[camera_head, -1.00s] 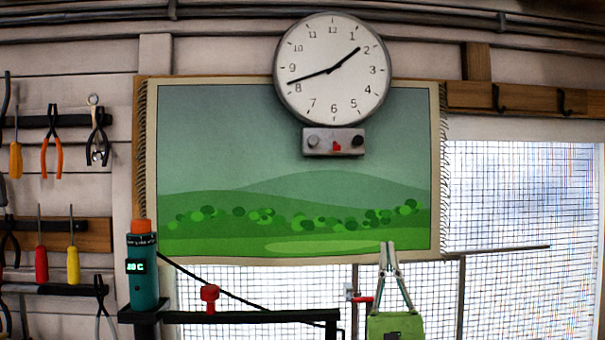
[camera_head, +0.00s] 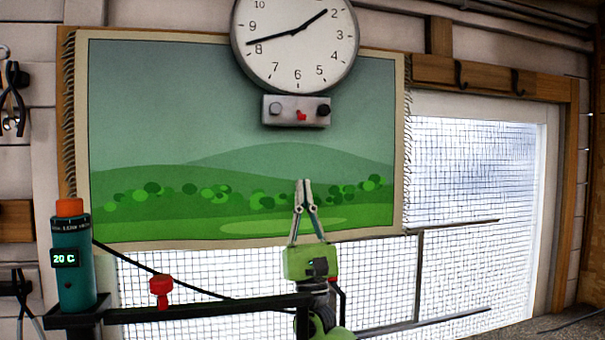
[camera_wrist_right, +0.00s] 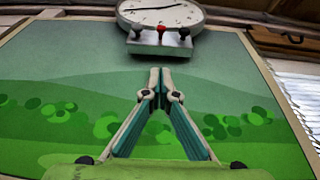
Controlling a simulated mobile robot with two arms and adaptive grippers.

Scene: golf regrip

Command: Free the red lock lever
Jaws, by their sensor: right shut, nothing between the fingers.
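A grey box (camera_head: 297,111) hangs under the wall clock, with a small red lever (camera_head: 301,116) at its middle between two knobs. The red part also shows in the wrist view, on the box at the top (camera_wrist_right: 160,31). My right gripper (camera_head: 304,183) is green with pale fingers, pointing up below the box. Its fingertips are together, empty and apart from the lever; the wrist view shows them closed too (camera_wrist_right: 159,72). My left gripper is not in view.
The wall clock (camera_head: 295,40) is above the box. A green landscape hanging (camera_head: 180,110) lies behind. A teal bottle (camera_head: 72,265) stands at the left, and a red knob (camera_head: 160,290) sits on a black bar (camera_head: 220,309). Wire-mesh window (camera_head: 470,180) is at the right.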

